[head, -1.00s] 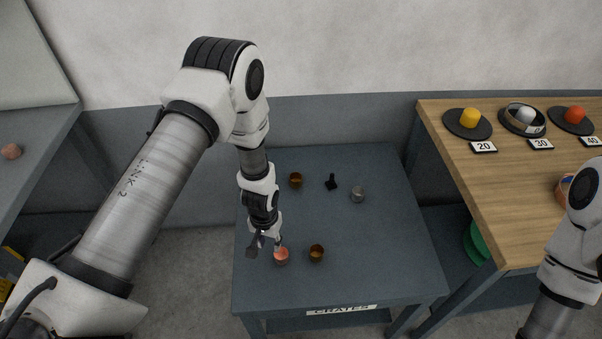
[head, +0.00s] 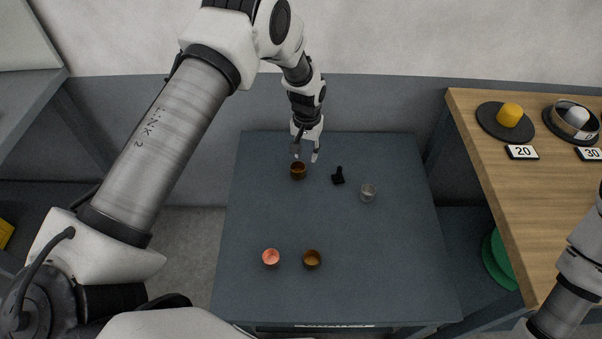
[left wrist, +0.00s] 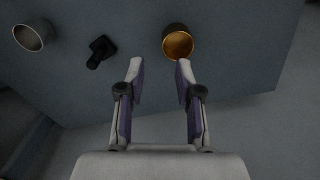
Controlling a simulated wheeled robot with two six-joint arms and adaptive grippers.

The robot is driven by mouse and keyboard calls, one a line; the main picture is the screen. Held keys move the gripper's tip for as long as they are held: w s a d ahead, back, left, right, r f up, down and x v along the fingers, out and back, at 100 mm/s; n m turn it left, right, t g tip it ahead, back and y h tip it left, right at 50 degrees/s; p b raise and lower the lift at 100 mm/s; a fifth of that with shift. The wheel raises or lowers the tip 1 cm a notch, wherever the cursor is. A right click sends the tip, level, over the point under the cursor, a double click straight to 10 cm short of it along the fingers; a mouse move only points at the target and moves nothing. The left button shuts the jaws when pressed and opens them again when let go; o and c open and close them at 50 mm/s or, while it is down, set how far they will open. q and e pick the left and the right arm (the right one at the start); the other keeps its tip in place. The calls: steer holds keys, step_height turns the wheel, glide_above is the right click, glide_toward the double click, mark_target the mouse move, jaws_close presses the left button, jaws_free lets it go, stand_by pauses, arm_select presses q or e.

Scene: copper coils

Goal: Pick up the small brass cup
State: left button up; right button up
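Two brass-brown cups stand on the dark table (head: 350,240): one at the back (head: 298,171) and one at the front (head: 312,260). They look alike in size, so I cannot tell which is the small one. My left gripper (head: 306,154) is open and empty, just above and beside the back cup. In the left wrist view this cup, gold inside (left wrist: 178,43), lies beyond the right fingertip, outside the gap between the fingers. My right arm shows at the right edge, but its gripper is out of view.
A copper-pink cup (head: 271,259) stands left of the front brass cup. A black object (head: 338,176) and a grey metal cup (head: 368,193) stand right of the back cup. A wooden table (head: 505,190) with numbered plates is at the right. The table's middle is clear.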

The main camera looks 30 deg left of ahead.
mark_target(304, 168)
arm_select(q)
steer(key=f, duration=0.5)
steer(key=f+p, duration=0.1)
steer(key=f, duration=0.2)
steer(key=shift+a, duration=0.35)
steer(key=shift+w+f, duration=0.2)
steer(key=shift+f, duration=0.2)
steer(key=shift+s+r, duration=0.1)
jaws_close()
